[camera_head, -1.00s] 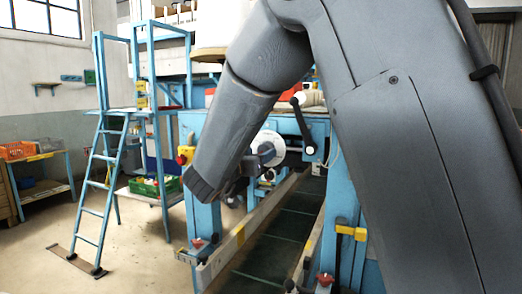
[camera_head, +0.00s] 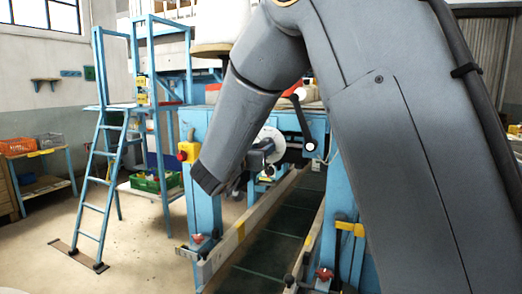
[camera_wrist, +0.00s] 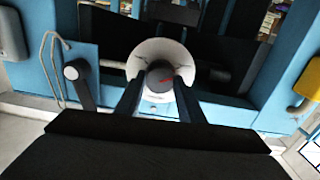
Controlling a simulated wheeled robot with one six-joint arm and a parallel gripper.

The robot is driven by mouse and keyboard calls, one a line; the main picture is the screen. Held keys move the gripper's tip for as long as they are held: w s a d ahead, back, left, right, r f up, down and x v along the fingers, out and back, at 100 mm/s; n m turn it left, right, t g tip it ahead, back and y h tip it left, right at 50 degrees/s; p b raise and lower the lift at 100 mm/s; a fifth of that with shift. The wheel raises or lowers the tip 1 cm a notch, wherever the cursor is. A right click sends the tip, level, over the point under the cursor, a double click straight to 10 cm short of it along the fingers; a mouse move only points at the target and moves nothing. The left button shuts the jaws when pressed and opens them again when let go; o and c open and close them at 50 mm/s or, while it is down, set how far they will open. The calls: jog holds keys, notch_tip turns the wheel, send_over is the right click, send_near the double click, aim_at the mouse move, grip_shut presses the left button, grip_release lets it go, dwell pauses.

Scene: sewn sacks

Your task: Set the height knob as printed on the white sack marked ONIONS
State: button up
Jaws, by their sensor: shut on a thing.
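The height knob shows in the wrist view as a dark round knob (camera_wrist: 160,76) with a red mark, in front of a white dial disc (camera_wrist: 150,52). My gripper (camera_wrist: 159,92) has its two dark fingers on either side of the knob and is shut on it. In the head view my arm reaches down to the blue machine, and the white disc (camera_head: 268,140) shows beside my wrist; my fingers are mostly hidden there. The dial's markings are too small to read. I cannot see the white sack marked ONIONS in any view.
A black crank handle (camera_head: 304,120) stands right of the dial. A yellow box with a red button (camera_head: 187,150) is on the left post. A conveyor channel (camera_head: 270,238) runs below.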

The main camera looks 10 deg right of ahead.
jog(key=m+b, duration=3.1)
jog(key=b, duration=0.4)
jog(key=shift+f+y, duration=0.1)
jog(key=shift+y, duration=0.2)
jog(key=o, duration=1)
jog(key=shift+o, duration=0.2)
